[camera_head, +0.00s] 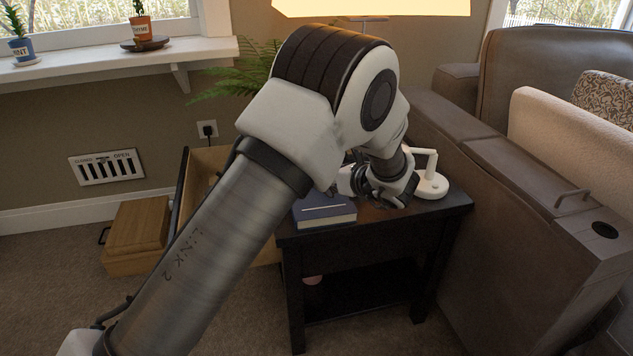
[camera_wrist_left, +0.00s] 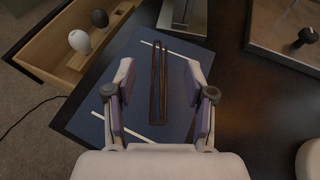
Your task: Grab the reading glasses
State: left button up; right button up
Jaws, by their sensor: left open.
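The reading glasses (camera_wrist_left: 155,95) show in the left wrist view as a narrow, dark, folded frame. They lie lengthwise on a blue book (camera_wrist_left: 112,92) with pale lines on its cover. My left gripper (camera_wrist_left: 160,71) is open above the book, with one finger on each side of the glasses and gaps between. In the head view, my left gripper (camera_head: 385,190) is over the dark side table (camera_head: 455,203), beside the blue book (camera_head: 325,212). The glasses are hidden there behind my arm and gripper. My right gripper is not in view.
A white lamp-like stand (camera_head: 432,186) is close to the gripper at the table's right. An open wooden drawer (camera_wrist_left: 42,62) holds two small rounded things. The brown sofa (camera_head: 520,215) borders the table. A wooden box (camera_head: 137,235) sits on the floor.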

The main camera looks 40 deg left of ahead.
pick_arm(q)
jog(key=b+x, duration=0.1)
jog(key=x, duration=0.1)
jog(key=b+x, duration=0.1)
jog(key=x, duration=0.1)
jog(key=shift+a+f, duration=0.2)
jog(key=shift+f, duration=0.35)
jog(key=shift+w+a, duration=0.2)
jog(key=shift+a, duration=0.05)
jog(key=shift+r, duration=0.15)
grip_shut()
jog(key=shift+r, duration=0.1)
